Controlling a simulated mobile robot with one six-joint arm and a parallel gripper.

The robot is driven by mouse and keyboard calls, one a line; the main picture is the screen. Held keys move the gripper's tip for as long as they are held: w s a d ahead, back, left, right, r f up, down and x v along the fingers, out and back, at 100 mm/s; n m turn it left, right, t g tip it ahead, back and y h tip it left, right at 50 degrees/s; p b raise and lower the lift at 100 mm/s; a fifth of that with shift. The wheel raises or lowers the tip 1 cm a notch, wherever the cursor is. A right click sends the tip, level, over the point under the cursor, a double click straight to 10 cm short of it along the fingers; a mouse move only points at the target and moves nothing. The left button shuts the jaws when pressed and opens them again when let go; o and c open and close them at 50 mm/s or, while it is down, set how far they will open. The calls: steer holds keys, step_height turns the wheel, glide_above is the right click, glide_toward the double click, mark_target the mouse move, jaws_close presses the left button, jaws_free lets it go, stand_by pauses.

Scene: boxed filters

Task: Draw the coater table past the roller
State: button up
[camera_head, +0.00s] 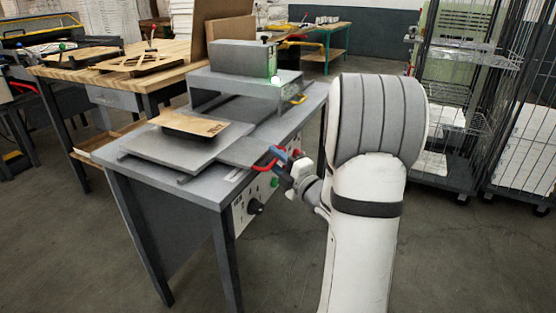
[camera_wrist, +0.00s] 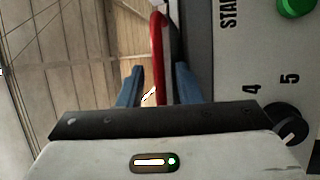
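The coater table (camera_head: 150,148) is a flat grey plate on the machine's bench, left of the roller housing. A thin tan board on a dark base (camera_head: 192,124) lies on it. The roller housing (camera_head: 232,58) is a grey box on a raised bridge; the roller itself is hidden. A red handle (camera_head: 264,163) sticks out at the bench's near side; it also shows in the wrist view (camera_wrist: 158,45). My gripper (camera_head: 278,163) is at this handle. In the wrist view its blue fingers (camera_wrist: 159,78) stand apart on either side of the red bar, with gaps showing.
A control panel (camera_head: 250,200) with knobs and a green button (camera_wrist: 295,6) is on the bench's front, close beside my gripper. Wooden workbenches (camera_head: 170,50) stand behind left, wire cages (camera_head: 460,95) at right. The front floor is clear.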

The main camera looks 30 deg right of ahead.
steer(key=shift+c, duration=0.2)
jaws_close()
